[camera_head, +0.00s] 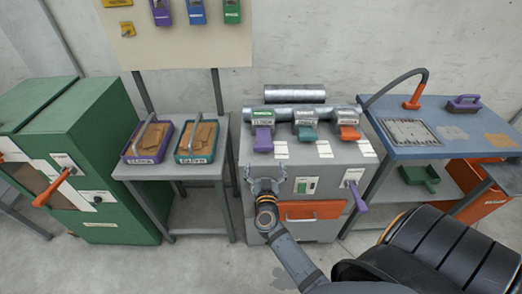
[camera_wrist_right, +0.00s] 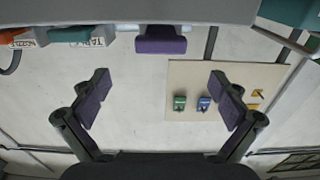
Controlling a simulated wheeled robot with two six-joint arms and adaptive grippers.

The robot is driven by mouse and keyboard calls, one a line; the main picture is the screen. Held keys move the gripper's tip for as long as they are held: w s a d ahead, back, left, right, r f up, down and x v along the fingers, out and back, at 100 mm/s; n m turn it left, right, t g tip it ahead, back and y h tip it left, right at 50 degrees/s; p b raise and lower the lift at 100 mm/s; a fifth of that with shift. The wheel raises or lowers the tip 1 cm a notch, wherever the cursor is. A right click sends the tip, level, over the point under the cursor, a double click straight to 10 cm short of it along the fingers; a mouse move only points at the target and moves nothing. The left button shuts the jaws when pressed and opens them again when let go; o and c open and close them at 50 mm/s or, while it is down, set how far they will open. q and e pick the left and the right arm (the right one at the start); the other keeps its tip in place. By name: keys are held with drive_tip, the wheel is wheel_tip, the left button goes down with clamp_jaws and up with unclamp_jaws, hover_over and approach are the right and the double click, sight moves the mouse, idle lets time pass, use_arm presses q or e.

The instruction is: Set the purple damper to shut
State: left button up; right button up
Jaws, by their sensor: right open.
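The purple damper (camera_head: 263,140) is the left of three coloured handles on top of the grey machine (camera_head: 246,150). Its purple handle sticks out over the machine's front edge. In the right wrist view, which looks upside down, the purple handle (camera_wrist_right: 160,42) is at the top centre, beyond the fingers. My right gripper (camera_head: 265,170) is in front of the machine, just below the purple handle, with its fingers pointing up. Its two fingers are wide apart and empty (camera_wrist_right: 160,92), not touching the handle. My left gripper is in neither view.
A teal handle (camera_head: 305,132) and an orange handle (camera_head: 348,132) stand right of the purple one. A purple lever (camera_head: 357,195) and an orange drawer (camera_head: 312,210) are on the machine's front. A table with two trays (camera_head: 197,158) stands left; a blue bench (camera_head: 460,145) stands right.

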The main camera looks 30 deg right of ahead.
sight(264, 149)
drive_tip(key=x, duration=0.6)
drive_tip(key=shift+a+f, duration=0.15)
drive_tip(key=shift+f, duration=0.05)
drive_tip(key=shift+w+d, duration=0.35)
drive_tip(key=shift+w, duration=0.15)
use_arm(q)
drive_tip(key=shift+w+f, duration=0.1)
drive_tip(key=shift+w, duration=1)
use_arm(e)
drive_tip(key=shift+w, duration=0.15)
